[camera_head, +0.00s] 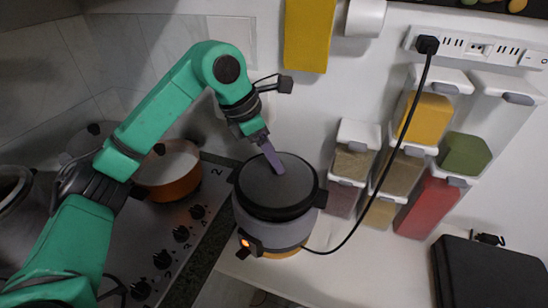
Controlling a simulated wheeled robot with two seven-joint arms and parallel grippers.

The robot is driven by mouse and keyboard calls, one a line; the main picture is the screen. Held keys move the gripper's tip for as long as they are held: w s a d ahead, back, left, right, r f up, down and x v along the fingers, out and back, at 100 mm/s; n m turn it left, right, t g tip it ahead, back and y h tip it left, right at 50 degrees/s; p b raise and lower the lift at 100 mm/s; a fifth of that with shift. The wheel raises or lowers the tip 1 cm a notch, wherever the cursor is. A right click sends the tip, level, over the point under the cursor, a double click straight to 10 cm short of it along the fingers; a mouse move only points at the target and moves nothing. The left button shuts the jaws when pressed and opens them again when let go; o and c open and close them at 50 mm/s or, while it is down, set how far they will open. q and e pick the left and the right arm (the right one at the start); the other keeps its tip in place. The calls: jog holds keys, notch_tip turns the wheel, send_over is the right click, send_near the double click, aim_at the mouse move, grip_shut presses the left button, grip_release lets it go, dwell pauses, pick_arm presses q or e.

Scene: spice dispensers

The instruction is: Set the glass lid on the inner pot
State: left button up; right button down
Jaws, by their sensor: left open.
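A grey cooker (272,232) with dark side handles stands on the counter at the middle. Its round dark top (265,192) shows a raised black rim. I cannot tell whether this dark disc is the glass lid or the inside of the inner pot. My left gripper (275,167) points down over the far part of that top, with its purple fingers seen nearly edge-on. It is open, and nothing shows between the fingers. I cannot tell whether the fingertips touch the top. My right gripper is out of view.
An orange pot (172,188) stands on the stove (150,235) at left. Several spice dispensers (352,160) hang on the wall at right. A black cord runs from the power strip (480,46) down beside the cooker. A black box (485,275) lies at lower right.

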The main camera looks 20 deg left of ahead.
pick_arm(q)
jog(key=b+v, duration=0.1)
jog(key=v, duration=0.9)
jog(key=shift+r, duration=0.3)
jog(key=shift+a, duration=0.1)
